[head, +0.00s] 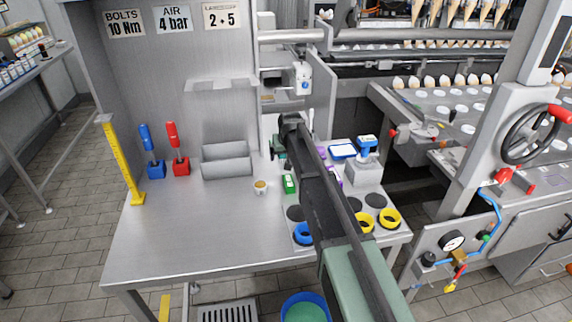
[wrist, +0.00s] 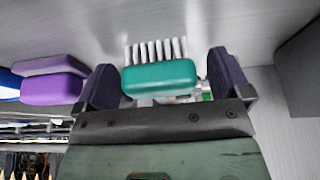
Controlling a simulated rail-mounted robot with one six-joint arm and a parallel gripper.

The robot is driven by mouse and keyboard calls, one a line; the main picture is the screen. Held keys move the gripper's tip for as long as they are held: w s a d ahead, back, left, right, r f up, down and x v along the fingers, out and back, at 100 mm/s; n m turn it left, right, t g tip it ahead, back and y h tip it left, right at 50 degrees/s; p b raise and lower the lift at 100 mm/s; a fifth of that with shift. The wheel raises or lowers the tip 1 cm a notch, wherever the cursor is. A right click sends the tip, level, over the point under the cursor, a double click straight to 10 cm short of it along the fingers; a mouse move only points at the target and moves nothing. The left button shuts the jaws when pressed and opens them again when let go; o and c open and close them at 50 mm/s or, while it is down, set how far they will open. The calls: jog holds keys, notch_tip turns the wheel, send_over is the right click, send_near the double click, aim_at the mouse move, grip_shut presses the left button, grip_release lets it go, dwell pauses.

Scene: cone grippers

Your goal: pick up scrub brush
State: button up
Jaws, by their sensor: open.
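The scrub brush (wrist: 160,76) has a teal block with a row of white bristles, which point up in the wrist view. It lies between the two dark fingers of my gripper (wrist: 163,72), which is open. A small gap shows on each side of the block, and I cannot tell whether either finger touches it. In the head view my gripper (head: 280,150) is over the steel bench, and my arm hides much of the area around it. I cannot make out the brush clearly there.
A purple block (wrist: 52,86) sits close left of the fingers in the wrist view. In the head view a green box (head: 289,184) and small cup (head: 261,186) stand nearby on the bench (head: 190,225). A grey holder (head: 226,160) is left; the bench's front left is clear.

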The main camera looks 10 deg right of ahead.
jog(key=shift+r, duration=0.1)
jog(key=shift+c, duration=0.2)
jog(key=c, duration=1)
jog(key=shift+c, duration=0.2)
notch_tip(320, 180, up, 20)
jog(key=p, duration=2)
